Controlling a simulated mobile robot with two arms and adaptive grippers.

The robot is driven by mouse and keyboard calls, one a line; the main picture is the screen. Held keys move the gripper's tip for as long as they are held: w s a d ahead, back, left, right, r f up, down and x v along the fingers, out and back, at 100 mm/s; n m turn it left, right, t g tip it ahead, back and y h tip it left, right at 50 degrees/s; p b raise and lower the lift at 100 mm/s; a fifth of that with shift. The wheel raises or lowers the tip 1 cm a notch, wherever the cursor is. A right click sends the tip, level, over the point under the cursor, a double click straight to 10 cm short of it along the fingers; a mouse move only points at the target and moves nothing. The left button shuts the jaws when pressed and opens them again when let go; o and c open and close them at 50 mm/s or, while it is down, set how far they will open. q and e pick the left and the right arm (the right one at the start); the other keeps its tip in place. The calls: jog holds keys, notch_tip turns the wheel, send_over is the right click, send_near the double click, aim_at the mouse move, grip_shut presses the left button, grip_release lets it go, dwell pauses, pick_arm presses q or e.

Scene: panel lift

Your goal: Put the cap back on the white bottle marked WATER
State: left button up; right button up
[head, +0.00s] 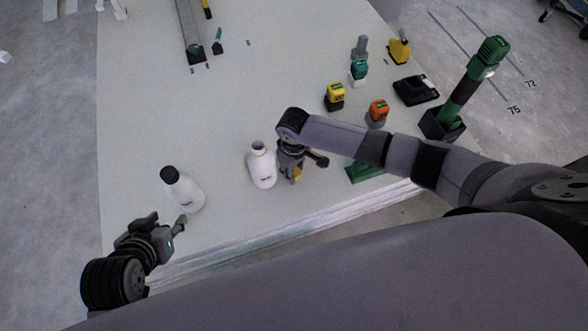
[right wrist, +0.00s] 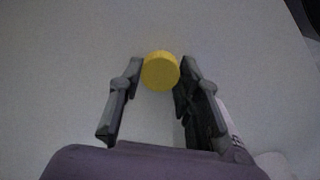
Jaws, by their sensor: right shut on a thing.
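An uncapped white bottle (head: 262,167) stands upright near the table's front edge; its small dark label is too small to read. A second white bottle (head: 183,190) with a black cap stands to its left. My right gripper (head: 293,174) is just right of the uncapped bottle, shut on a yellow cap (right wrist: 161,71). The cap sits between the fingertips in the right wrist view and shows only partly in the head view (head: 298,172). My left gripper (head: 166,223) is open and empty, in front of the black-capped bottle.
Yellow (head: 334,96) and orange (head: 377,110) tool-like items, a black device (head: 415,90) and a green upright tool (head: 462,95) stand at the right. A grey channel (head: 190,35) lies at the back. The table's middle (head: 230,100) is clear.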

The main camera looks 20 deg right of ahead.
pick_arm(q)
jog(key=shift+s, duration=0.1)
pick_arm(e)
jog(key=shift+r, duration=0.15)
notch_tip(320, 180, up, 2)
jog(key=shift+r+p, duration=0.2)
jog(key=shift+p, duration=0.35)
pick_arm(q)
jog(key=s+a+g+y+p, duration=0.1)
jog(key=s+a+g+p, duration=0.2)
jog(key=s, duration=0.4)
notch_tip(320, 180, down, 13)
jog(key=w+d+g+p, duration=0.1)
jog(key=p, duration=0.2)
jog(key=shift+w+g, duration=0.3)
pick_arm(e)
notch_tip(320, 180, up, 17)
jog(key=shift+r, duration=0.15)
pick_arm(q)
jog(key=shift+d, duration=0.15)
